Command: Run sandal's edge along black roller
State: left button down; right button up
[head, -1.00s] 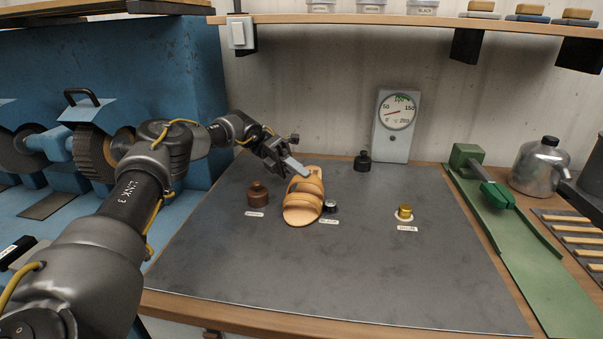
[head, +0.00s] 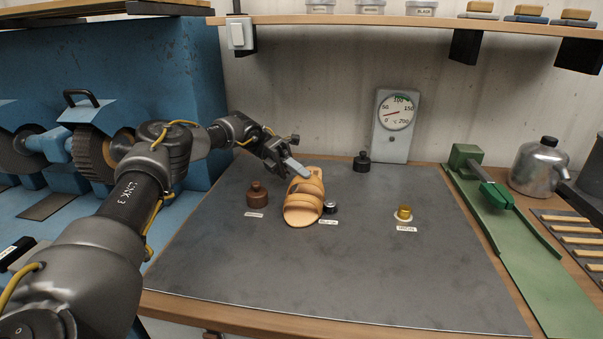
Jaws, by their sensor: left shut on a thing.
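A tan sandal (head: 302,213) with wide straps is on the dark bench mat, its broad end toward me. My left gripper (head: 298,170) reaches in from the left and is shut on the sandal's far end; its fingers partly hide that part. A small dark roller with a pale top (head: 330,207), with a label in front that seems to read black, stands just right of the sandal. The sandal's right edge is very close to it; I cannot tell whether they touch. My right gripper is not in view.
A brown bottle-like piece (head: 257,195) stands left of the sandal, a brass-coloured one (head: 404,213) to the right. A black bottle (head: 362,161) and a dial gauge (head: 396,122) are behind. A green tool (head: 490,190) lies right. The mat's front (head: 340,275) is clear.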

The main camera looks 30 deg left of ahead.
pick_arm(q)
jog(key=shift+w, duration=0.2)
jog(key=shift+w+a+b, duration=0.3)
jog(key=shift+w+b, duration=0.1)
jog(key=shift+w, duration=0.15)
dwell(0.3)
jog(key=shift+w, duration=0.2)
dwell(1.1)
jog(key=shift+w+a+b, duration=0.25)
jog(key=shift+w+b, duration=0.35)
jog(key=shift+b, duration=0.05)
jog(key=shift+w+a, duration=0.1)
jog(key=shift+w, duration=0.05)
